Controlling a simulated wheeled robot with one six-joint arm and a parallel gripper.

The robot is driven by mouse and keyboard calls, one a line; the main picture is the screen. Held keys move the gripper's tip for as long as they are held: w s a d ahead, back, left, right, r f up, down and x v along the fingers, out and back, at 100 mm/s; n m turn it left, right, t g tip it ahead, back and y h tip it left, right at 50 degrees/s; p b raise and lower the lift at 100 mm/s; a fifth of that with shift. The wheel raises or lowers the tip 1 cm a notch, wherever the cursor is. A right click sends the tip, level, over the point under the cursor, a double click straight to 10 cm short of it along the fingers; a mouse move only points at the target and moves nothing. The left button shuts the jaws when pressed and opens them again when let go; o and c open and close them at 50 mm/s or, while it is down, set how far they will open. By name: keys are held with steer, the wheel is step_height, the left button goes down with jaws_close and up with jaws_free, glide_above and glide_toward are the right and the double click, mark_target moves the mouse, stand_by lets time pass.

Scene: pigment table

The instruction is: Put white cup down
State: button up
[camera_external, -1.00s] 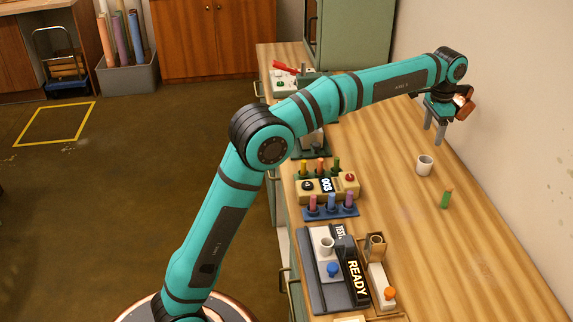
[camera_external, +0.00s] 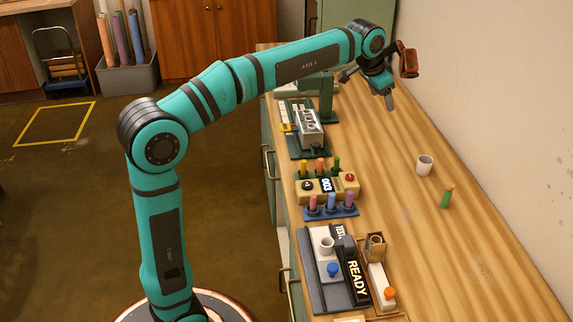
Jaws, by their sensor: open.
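A white cup (camera_external: 424,165) stands upright on the wooden table toward its right side, near the wall. Another small white cup (camera_external: 327,246) stands on the grey testing device at the front left of the table. My gripper (camera_external: 367,85) is raised above the far part of the table, up and to the left of the first cup, and apart from it. It is open with nothing between its fingers.
Coloured pegs stand in a blue rack (camera_external: 331,212) beside a yellow box (camera_external: 327,188). A READY display (camera_external: 356,281) lies at the front. The table's middle (camera_external: 400,235) is largely clear.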

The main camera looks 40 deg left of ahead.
steer(key=s+a+r+n+t, duration=0.35)
steer(key=s+a+t, duration=0.35)
steer(key=s+a, duration=0.95)
steer(key=s+a+f+n+t, duration=0.1)
steer(key=s+a+f+t, duration=0.1)
steer(key=s, duration=0.7)
steer(key=s+a+f+n+t+y, duration=0.1)
steer(key=s+a+n+t, duration=0.1)
steer(key=s, duration=0.7)
steer(key=shift+s+a+f+t+y, duration=0.2)
steer(key=shift+a+f+t+y, duration=0.15)
steer(key=shift+a+t, duration=0.4)
